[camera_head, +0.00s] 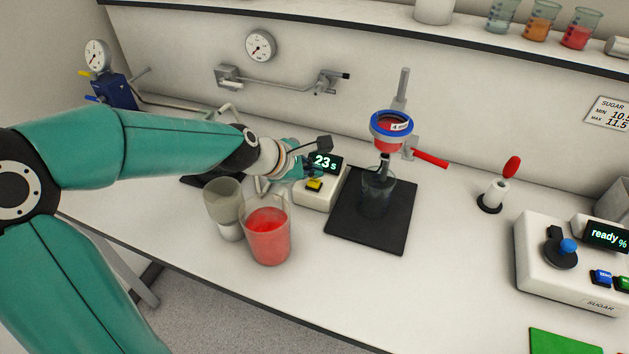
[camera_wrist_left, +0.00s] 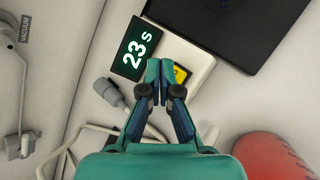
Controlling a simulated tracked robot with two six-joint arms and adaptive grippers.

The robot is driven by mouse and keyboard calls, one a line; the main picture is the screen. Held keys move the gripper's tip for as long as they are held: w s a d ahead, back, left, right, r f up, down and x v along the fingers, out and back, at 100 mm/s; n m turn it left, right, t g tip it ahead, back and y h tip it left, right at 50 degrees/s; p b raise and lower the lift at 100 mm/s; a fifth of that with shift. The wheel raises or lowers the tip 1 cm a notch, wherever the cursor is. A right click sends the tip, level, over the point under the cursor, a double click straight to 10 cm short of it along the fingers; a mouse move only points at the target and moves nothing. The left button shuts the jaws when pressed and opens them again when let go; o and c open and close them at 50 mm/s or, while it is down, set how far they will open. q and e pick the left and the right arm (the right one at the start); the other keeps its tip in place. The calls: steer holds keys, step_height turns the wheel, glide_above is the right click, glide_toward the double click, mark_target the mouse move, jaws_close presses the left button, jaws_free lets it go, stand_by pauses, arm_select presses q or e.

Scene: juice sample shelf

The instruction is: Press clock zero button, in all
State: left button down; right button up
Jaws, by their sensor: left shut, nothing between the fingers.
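The clock (camera_head: 318,193) is a small white box on the bench, with a dark display (camera_head: 325,162) reading 23 s. Its yellow button (camera_head: 314,185) is on the top face near the front. In the left wrist view the display (camera_wrist_left: 139,48) and the partly covered yellow button (camera_wrist_left: 182,72) also show. My left gripper (camera_head: 318,172) is shut and empty, with its fingers over the clock. In the wrist view its fingertips (camera_wrist_left: 164,68) lie beside the button; I cannot tell whether they touch it. My right gripper is not in view.
A red-filled beaker (camera_head: 268,240) and a greyish cup (camera_head: 223,205) stand close in front of my left wrist. A black mat (camera_head: 385,235) with a glass under a funnel (camera_head: 394,130) is right of the clock. The sugar meter (camera_head: 560,265) stands far right.

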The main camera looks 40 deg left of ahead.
mark_target(312, 182)
arm_select(q)
steer(key=shift+f, duration=0.3)
steer(key=shift+f+b, duration=0.5)
steer(key=shift+b, duration=0.1)
stand_by(0.4)
stand_by(0.4)
steer(key=shift+r+p, duration=0.95)
steer(key=shift+p, duration=0.1)
steer(key=shift+r, duration=0.1)
step_height(312, 182, up, 5)
steer(key=p, duration=0.5)
steer(key=shift+a, duration=0.1)
stand_by(0.5)
